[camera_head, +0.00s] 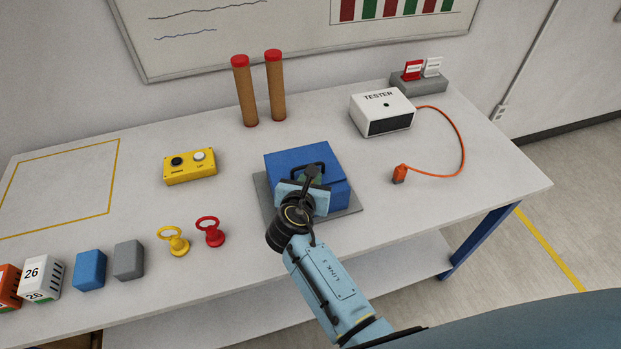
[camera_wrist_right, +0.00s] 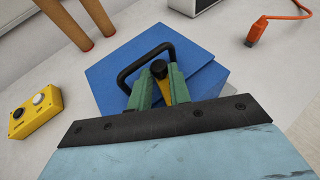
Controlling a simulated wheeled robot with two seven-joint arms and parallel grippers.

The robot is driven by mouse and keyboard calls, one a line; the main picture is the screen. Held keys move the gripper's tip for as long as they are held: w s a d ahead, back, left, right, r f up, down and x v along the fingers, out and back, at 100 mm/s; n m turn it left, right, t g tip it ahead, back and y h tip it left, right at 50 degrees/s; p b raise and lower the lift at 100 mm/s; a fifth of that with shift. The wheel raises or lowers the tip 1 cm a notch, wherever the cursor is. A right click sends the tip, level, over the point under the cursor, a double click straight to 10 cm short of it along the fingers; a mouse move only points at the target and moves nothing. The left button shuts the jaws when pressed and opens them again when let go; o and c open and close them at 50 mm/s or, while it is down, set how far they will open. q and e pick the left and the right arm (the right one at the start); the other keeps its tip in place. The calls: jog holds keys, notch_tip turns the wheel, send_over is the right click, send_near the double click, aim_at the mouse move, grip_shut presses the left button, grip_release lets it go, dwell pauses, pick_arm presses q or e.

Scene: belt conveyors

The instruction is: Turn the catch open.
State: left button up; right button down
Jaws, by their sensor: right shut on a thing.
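A blue box (camera_head: 306,164) with a black carrying handle stands on a grey plate (camera_head: 350,208) on the table. In the right wrist view the box (camera_wrist_right: 110,76) shows with its handle (camera_wrist_right: 140,59). The catch (camera_wrist_right: 159,69) has a black round knob and a yellowish part below it, in front of the handle. My right gripper (camera_head: 310,183) is over the front of the box. Its green fingers (camera_wrist_right: 160,82) are shut on the catch, one on each side. The catch's lower part is largely hidden by the fingers and wrist. My left gripper is in neither view.
A yellow button box (camera_head: 190,166) stands left of the blue box, with yellow (camera_head: 173,241) and red (camera_head: 209,232) ring-topped pieces nearer. Two brown posts (camera_head: 245,92) stand behind. A white tester (camera_head: 382,109) with an orange cable is at the right. The table's front right is clear.

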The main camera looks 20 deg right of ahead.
jog(key=c, duration=1.6)
grip_release()
jog(key=shift+s, duration=0.1)
jog(key=shift+s+a+r+p, duration=0.1)
jog(key=shift+s+r+p, duration=0.1)
jog(key=shift+p, duration=0.1)
jog(key=shift+p+v, duration=3.75)
jog(key=shift+v, duration=2.6)
jog(key=shift+f, duration=0.1)
